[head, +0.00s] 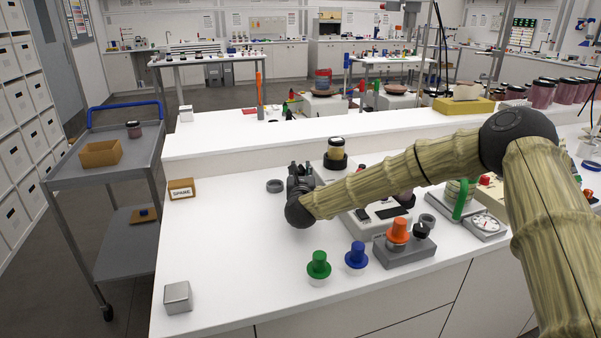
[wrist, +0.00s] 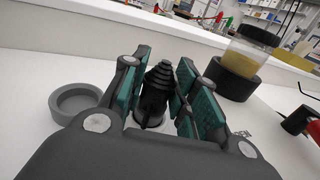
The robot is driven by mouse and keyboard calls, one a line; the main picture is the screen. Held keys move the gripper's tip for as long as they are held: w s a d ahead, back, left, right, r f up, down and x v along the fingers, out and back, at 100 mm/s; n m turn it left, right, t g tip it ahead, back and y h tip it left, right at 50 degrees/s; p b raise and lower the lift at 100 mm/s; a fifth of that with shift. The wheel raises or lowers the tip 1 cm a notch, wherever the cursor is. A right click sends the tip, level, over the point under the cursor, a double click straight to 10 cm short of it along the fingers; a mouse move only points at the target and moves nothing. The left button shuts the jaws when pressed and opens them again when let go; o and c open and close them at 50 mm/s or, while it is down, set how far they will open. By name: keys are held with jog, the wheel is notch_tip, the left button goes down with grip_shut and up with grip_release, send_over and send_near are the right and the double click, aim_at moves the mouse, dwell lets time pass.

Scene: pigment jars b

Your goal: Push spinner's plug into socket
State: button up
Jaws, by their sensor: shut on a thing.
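My gripper (head: 302,178) is low over the white bench, left of the middle. In the wrist view its teal-padded fingers (wrist: 162,92) stand either side of a black plug (wrist: 158,85) with a ribbed, tapering top, and they are shut on it. The plug looks upright. I cannot make out the spinner's socket.
A grey ring (head: 275,186) lies left of my gripper. Green (head: 318,264) and blue (head: 356,256) knobbed pieces, an orange one (head: 398,231) on a grey block and a metal cube (head: 177,298) stand nearer. A SPARE box (head: 182,189) is left.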

jog(key=shift+f+b, duration=0.4)
jog(key=shift+f, duration=0.1)
jog(key=o, duration=1.1)
jog(key=shift+c, duration=0.2)
jog(key=shift+s, duration=3.75)
jog(key=shift+r, duration=0.1)
